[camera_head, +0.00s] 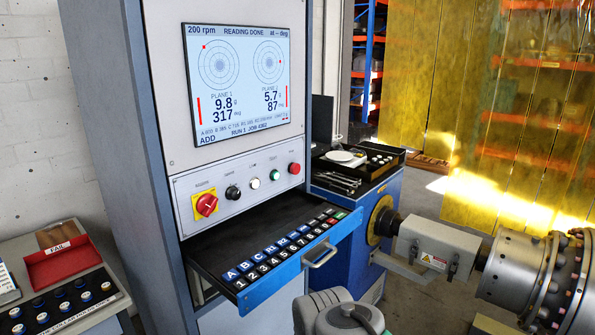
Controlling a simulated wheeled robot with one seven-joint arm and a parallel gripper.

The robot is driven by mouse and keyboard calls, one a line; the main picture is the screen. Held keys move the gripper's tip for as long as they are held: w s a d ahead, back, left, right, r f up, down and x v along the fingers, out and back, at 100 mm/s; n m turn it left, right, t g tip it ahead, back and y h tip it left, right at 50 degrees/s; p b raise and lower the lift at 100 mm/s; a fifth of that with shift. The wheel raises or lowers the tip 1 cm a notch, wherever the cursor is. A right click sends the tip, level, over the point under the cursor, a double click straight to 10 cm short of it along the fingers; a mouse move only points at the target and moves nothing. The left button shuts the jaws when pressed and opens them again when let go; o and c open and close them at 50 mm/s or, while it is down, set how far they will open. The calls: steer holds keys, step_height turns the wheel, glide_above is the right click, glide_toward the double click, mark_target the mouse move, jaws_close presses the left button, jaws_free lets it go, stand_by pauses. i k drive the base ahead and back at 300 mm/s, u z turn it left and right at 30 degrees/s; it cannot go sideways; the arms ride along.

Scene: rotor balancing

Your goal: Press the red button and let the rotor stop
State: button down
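The red button (294,168) is at the right end of the control strip on the grey cabinet, below the screen. Nothing touches it. The screen (240,85) reads "200 rpm", "READING DONE", plane 1 at 9.8 g and 317 deg, plane 2 at 5.7 g and 87 deg. The rotor (515,270), a metal drum with a bolted flange, is at the lower right and cut off by the picture edge. One picture cannot show whether it turns. A rounded grey part of my arm shows at the bottom middle; my gripper is not in view.
Left of the red button are a green button (275,174), a white one, a black knob and a red rotary switch (205,204) on yellow. An open drawer (222,270) of labelled pieces juts out below. A red "FAIL" tray (66,264) is at left.

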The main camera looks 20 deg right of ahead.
mark_target(295, 169)
steer(key=u, duration=3.6)
steer(key=k, duration=1.65)
steer(key=z, duration=0.95)
steer(key=i, duration=0.15)
steer(key=z, duration=0.1)
